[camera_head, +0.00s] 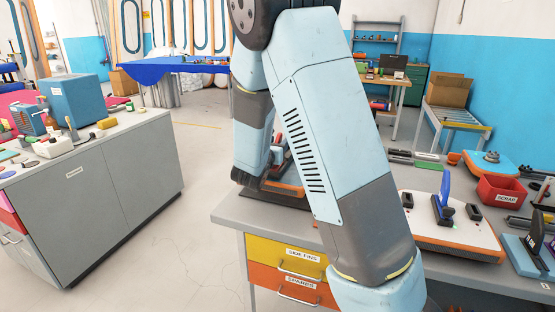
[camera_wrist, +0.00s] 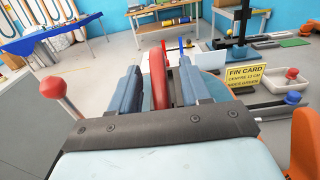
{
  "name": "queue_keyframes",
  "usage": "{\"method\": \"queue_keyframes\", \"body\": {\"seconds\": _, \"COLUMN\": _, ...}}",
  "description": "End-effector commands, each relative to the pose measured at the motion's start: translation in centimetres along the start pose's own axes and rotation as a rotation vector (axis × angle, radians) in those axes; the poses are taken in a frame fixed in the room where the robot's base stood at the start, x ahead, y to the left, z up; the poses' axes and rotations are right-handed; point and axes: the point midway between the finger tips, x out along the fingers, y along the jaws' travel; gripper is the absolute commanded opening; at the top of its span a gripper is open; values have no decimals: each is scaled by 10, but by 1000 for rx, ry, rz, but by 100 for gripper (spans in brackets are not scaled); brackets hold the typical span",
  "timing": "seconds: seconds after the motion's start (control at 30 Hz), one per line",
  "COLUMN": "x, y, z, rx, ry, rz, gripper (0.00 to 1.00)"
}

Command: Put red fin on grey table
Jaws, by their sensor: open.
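In the wrist view my gripper (camera_wrist: 160,78) is open, with its two blue fingers on either side of an upright red fin (camera_wrist: 158,75). A gap shows between the fin and at least the right finger; I cannot tell if the left one touches. The fin's lower end is hidden by my gripper. A grey bench top (camera_head: 232,207) lies under my arm, above yellow and orange drawers. A grey cabinet (camera_head: 117,170) with a grey top stands to the left. I cannot tell which is the grey table.
A white board with an orange edge (camera_head: 453,237) carries a blue fin (camera_head: 443,192). A red scrap bin (camera_head: 499,189) stands behind it. Floor (camera_head: 200,240) separates cabinet and bench.

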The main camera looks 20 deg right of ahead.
Motion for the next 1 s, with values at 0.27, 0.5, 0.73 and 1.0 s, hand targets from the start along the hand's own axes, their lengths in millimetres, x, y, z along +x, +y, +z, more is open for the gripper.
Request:
{"method": "queue_keyframes", "body": {"seconds": 0.27, "x": 1, "y": 0, "z": 0, "rx": 0, "ry": 0, "rz": 0, "gripper": 41}}
{"method": "queue_keyframes", "body": {"seconds": 0.5, "x": 1, "y": 0, "z": 0, "rx": 0, "ry": 0, "rz": 0, "gripper": 18}}
{"method": "queue_keyframes", "body": {"seconds": 0.73, "x": 1, "y": 0, "z": 0, "rx": 0, "ry": 0, "rz": 0, "gripper": 0}}
{"method": "queue_keyframes", "body": {"seconds": 1.0, "x": 1, "y": 0, "z": 0, "rx": 0, "ry": 0, "rz": 0, "gripper": 0}}
